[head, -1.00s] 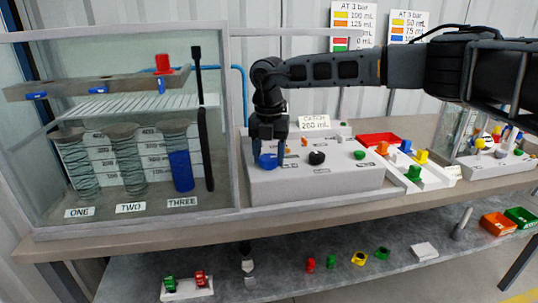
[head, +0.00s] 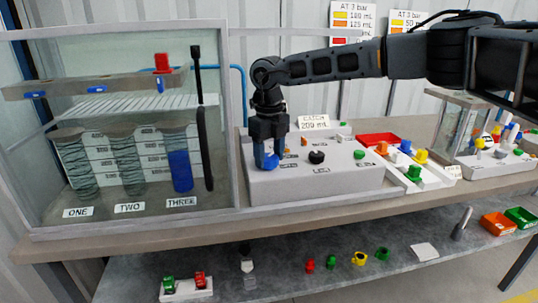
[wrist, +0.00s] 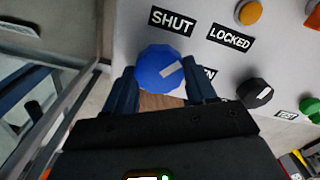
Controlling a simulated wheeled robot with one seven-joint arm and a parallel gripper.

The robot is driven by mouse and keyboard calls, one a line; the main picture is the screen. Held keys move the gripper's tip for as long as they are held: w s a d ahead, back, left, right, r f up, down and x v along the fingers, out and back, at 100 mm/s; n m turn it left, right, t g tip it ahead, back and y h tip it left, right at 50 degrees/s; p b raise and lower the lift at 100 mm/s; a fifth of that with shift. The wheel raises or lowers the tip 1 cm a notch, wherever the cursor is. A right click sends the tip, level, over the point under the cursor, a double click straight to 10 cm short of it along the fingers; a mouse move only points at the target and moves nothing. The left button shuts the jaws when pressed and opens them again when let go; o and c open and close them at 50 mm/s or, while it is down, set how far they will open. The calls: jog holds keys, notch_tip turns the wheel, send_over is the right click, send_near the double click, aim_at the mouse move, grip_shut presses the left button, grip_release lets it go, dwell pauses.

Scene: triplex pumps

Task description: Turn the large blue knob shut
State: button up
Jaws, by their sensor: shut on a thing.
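The large blue knob (wrist: 155,66) sits on the grey panel of the control box, and its side shows below my gripper in the head view (head: 266,162). My gripper (wrist: 163,84) is shut on the knob, with one dark finger on each side. The knob's white mark points right and slightly up in the wrist view, nearer a part-hidden label ending in N than the SHUT label (wrist: 172,22). In the head view my gripper (head: 268,150) comes down onto the knob from above.
A black knob (wrist: 255,93) and an orange button (wrist: 249,12) are right of the blue knob. The glass tank (head: 228,120) stands close on the left, with blue liquid (head: 180,172) in cylinder three. A red tray (head: 378,138) lies farther right.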

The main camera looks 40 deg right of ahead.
aim_at(269, 157)
jog(key=n, duration=0.3)
jog(key=shift+n, duration=2.2)
jog(key=o, duration=1)
jog(key=shift+o, duration=0.2)
jog(key=shift+r, duration=0.1)
jog(key=shift+r+b, duration=0.4)
jog(key=shift+r, duration=3.45)
